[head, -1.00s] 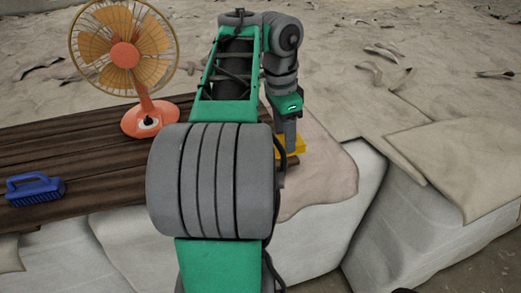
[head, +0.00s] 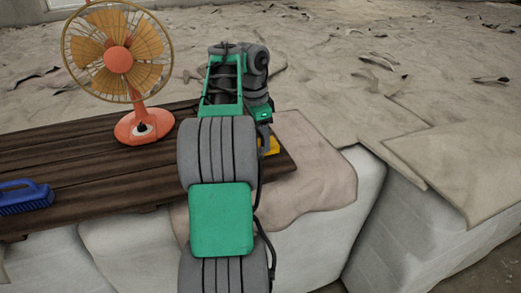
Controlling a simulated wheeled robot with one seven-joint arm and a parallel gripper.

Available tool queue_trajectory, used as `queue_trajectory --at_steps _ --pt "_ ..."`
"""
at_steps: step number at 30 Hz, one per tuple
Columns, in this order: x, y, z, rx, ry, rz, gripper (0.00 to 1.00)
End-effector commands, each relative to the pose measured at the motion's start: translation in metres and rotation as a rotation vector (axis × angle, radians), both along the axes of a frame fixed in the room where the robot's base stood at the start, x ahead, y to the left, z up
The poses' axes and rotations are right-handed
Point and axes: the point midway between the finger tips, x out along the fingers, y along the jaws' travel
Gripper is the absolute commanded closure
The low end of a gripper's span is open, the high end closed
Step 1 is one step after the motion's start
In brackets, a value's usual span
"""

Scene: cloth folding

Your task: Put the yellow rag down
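A small part of the yellow rag (head: 271,146) shows in the head view, near the right end of the dark wooden planks (head: 90,170). The rest of it is hidden behind my arm. My gripper (head: 265,140) points down right at the rag, at the rag's visible edge. Its fingertips are mostly hidden by my arm, so I cannot tell whether they are open or shut on the rag. I also cannot tell whether the rag touches the planks.
An orange fan (head: 118,60) stands on the planks at the left. A blue brush (head: 24,197) lies at the far left. A pale cloth (head: 318,175) drapes over the white blocks right of the planks.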

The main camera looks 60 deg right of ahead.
Motion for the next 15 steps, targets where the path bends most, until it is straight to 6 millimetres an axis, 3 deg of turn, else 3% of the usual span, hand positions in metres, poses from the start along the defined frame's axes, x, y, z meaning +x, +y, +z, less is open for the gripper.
queue_trajectory --at_steps 4,13,14,15 --pt "0.005 -0.005 -0.033 0.001 0.000 0.001 0.79" --pt "0.005 -0.004 -0.035 0.002 0.001 0.000 0.79" --pt "0.005 -0.004 -0.035 0.002 0.001 0.000 0.45" --pt "0.004 -0.004 -0.035 0.003 0.001 0.001 0.42"
